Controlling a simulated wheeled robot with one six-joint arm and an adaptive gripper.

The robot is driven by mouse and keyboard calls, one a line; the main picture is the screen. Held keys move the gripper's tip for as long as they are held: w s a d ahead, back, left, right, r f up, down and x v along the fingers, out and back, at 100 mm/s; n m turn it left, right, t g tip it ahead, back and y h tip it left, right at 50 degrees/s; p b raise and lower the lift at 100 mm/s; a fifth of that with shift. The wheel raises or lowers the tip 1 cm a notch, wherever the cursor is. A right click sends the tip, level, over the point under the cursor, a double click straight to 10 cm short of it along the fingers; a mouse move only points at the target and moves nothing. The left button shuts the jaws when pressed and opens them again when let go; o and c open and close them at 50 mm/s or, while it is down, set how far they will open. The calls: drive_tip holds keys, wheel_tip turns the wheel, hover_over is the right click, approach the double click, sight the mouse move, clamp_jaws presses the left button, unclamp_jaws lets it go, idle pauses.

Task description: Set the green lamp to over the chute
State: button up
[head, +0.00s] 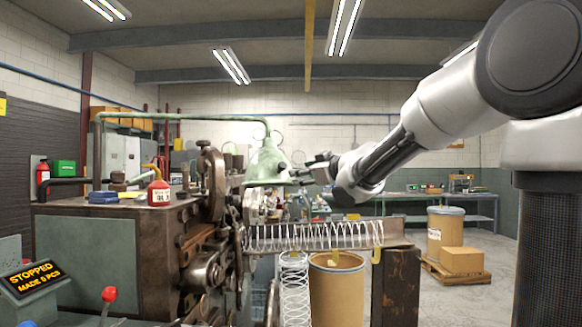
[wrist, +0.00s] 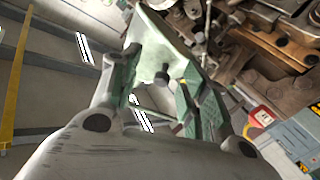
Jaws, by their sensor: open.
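The green lamp (head: 265,163) hangs from a green pipe arm (head: 180,116) above the coiling machine, near the left end of the chute (head: 397,241). The chute runs to the right with coiled springs along it. My gripper (head: 291,173) is at the right side of the lamp shade. In the wrist view my open gripper (wrist: 160,92) has one finger on each side of a small dark knob (wrist: 161,76) on the pale green shade (wrist: 158,45). I cannot tell whether the fingers touch the knob.
The coiling machine (head: 90,250) fills the left, with a red bottle (head: 159,193) on top. A spring (head: 295,290) hangs beside a brown drum (head: 337,290) below the chute. A red-knobbed lever (head: 109,294) and a sign reading "STOPPED" (head: 33,278) stand front left.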

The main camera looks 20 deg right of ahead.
sight(284, 165)
drive_tip(key=shift+n+y, duration=0.4)
drive_tip(key=shift+y, duration=0.5)
drive_tip(key=w+a, duration=0.1)
drive_tip(key=w, duration=0.1)
drive_tip(key=w+a+r, duration=0.1)
drive_tip(key=w+a, duration=0.1)
drive_tip(key=w+a+r, duration=0.1)
drive_tip(key=w+a, duration=0.1)
drive_tip(key=shift+w+r, duration=0.2)
drive_tip(key=shift+w, duration=0.1)
clamp_jaws()
